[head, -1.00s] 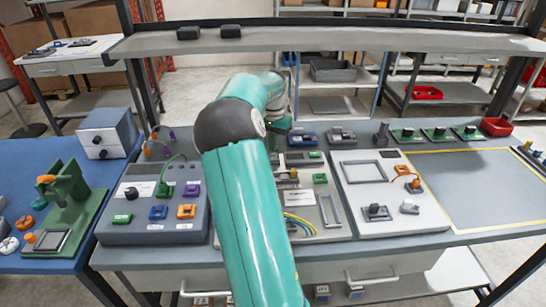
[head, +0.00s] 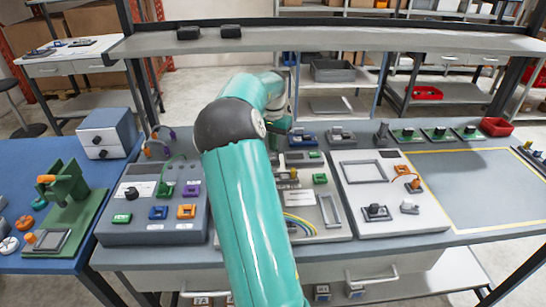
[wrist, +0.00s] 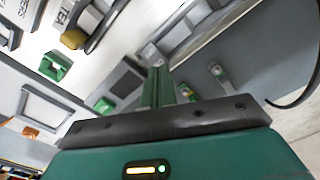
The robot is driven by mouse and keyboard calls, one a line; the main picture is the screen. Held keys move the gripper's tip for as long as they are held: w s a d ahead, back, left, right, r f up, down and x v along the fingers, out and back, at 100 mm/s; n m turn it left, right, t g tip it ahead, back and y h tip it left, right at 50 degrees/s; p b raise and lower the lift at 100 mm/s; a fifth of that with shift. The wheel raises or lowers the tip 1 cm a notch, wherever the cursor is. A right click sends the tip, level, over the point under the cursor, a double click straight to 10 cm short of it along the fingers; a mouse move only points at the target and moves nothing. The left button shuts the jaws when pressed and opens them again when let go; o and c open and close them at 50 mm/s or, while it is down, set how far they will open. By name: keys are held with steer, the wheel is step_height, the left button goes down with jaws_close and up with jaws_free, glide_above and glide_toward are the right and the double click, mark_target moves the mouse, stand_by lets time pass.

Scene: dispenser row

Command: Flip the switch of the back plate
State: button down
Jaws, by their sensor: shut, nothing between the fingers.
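Several small plates with raised parts stand along the back of the bench: a blue one (head: 303,137) and a grey one (head: 342,136) behind the middle panels, with green ones (head: 437,132) to the right. I cannot tell which is the back plate, and its switch is too small to make out. My gripper's narrow green fingers (wrist: 159,86) are shut and empty in the wrist view. They are over the back part of a light panel (wrist: 90,85), near a grey-and-green fitting (wrist: 125,78). My arm hides the gripper's tips in the head view.
A grey panel (head: 130,236) with coloured blocks is left of my arm, and a white panel (head: 415,225) is to the right. A shelf (head: 380,42) crosses above the bench's back. The yellow-outlined area (head: 485,190) at the right is clear.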

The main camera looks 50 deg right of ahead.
steer(key=shift+f, duration=1)
stand_by(0.8)
steer(key=shift+r, duration=3.55)
